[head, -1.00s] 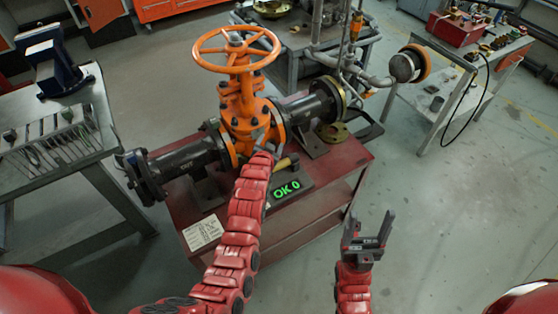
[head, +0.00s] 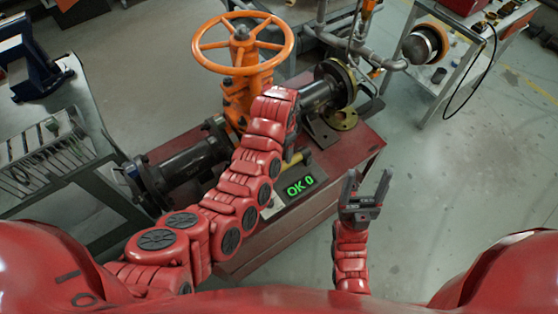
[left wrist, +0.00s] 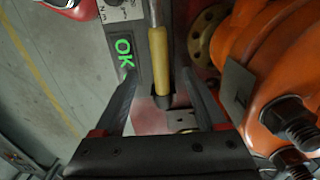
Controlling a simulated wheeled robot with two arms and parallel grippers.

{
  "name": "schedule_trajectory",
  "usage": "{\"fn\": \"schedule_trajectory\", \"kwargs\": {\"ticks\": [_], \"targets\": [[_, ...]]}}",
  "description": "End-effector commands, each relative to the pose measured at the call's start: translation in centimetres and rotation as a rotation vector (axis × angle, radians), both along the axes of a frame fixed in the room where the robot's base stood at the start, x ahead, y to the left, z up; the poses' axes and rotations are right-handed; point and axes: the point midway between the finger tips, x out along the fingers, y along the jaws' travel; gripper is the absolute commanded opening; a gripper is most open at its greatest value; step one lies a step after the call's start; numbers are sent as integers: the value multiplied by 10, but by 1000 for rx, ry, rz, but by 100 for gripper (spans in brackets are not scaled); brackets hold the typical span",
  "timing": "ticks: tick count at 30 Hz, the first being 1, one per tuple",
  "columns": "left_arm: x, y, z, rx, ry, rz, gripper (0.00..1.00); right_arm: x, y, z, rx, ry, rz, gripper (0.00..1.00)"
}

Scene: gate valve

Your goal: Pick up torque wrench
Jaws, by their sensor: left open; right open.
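The torque wrench shows in the left wrist view as a tool with a tan-yellow handle (left wrist: 158,62), a metal shaft above it and a dark end below. It lies on the red bench beside the green "OK" display (left wrist: 124,54). In the head view only part of its yellow handle (head: 303,156) shows beside my left arm. My left gripper (left wrist: 158,76) is open, with its fingers on either side of the handle; I cannot tell whether they touch it. In the head view my arm mostly hides that gripper. My right gripper (head: 368,180) is open and empty, right of the bench.
The orange valve with its handwheel (head: 243,44) stands close by; its orange body and bolts (left wrist: 290,60) are just right of my left fingers. Dark flanged pipes (head: 185,165) run along the bench. A tool table (head: 60,190) is at left.

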Motion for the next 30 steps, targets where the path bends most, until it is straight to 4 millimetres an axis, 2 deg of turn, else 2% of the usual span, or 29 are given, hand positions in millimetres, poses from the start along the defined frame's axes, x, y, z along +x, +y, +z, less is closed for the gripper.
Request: {"fn": "schedule_trajectory", "kwargs": {"ticks": [1,9,20,30], "targets": [[-3,2,-6,4,10,0,74,0,0,7,0,0,0,69],[0,1,-42,2,2,1,74,0,0,17,0,0,0,69],[0,1,-58,0,-2,2,74,0,0,22,0,0,0,69],[-2,2,-85,3,3,2,74,0,0,27,0,0,0,69]]}}
